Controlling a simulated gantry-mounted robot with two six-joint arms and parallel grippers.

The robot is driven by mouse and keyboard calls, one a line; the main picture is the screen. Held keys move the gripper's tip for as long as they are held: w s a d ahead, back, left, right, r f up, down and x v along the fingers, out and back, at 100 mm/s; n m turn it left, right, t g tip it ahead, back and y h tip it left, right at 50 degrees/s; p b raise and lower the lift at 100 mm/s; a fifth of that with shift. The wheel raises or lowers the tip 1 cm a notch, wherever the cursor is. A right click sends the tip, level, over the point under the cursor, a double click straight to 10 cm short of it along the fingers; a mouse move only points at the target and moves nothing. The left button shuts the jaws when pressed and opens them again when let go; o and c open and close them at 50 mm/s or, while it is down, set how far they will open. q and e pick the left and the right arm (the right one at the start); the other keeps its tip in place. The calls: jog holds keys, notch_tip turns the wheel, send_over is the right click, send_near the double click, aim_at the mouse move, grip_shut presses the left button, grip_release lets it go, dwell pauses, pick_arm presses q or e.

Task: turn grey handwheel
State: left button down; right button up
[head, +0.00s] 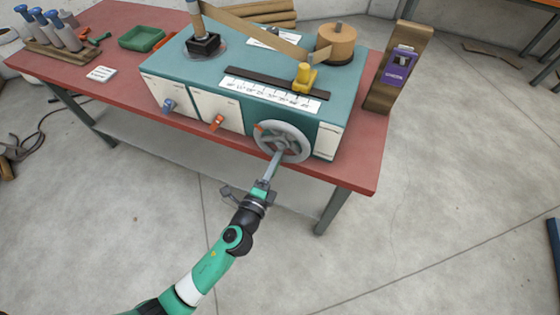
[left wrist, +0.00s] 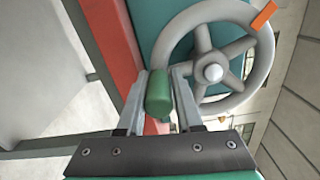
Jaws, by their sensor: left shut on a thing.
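The grey handwheel (head: 286,141) is on the front of the teal winder, near its right end. It has spokes, a round hub and an orange mark on its rim. It also shows large in the left wrist view (left wrist: 213,73), with the orange mark at the upper right. My left gripper (head: 277,156) reaches the lower part of the wheel from below. In the left wrist view, its two fingers are shut on a green handle (left wrist: 159,94) beside the wheel's rim. The handle's joint with the wheel is hidden. My right gripper is in neither view.
The winder (head: 218,75) stands on a red-topped bench (head: 110,97). A blue knob (head: 168,106) and an orange knob (head: 217,122) are on its front, left of the wheel. A yellow piece (head: 305,78) sits by a scale on top. The floor before the bench is clear.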

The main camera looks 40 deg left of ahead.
pick_arm(q)
jog(key=shift+s+a+r+m+p, duration=0.2)
jog(key=shift+a+m+p, duration=0.4)
jog(key=shift+m, duration=0.45)
jog(key=shift+s+a+r+m+p, duration=0.2)
jog(key=shift+a+m+p, duration=0.35)
jog(key=shift+m, duration=0.55)
jog(key=shift+s+a+r+m+p, duration=0.1)
jog(key=shift+s+a+m+p, duration=0.1)
jog(key=shift+a+m+p, duration=0.65)
jog(key=shift+d+m+b, duration=0.2)
jog(key=shift+m+b, duration=0.1)
jog(key=shift+b, duration=0.05)
jog(key=c, duration=0.9)
grip_release()
jog(key=shift+o, duration=1.4)
jog(key=shift+a+r, duration=0.1)
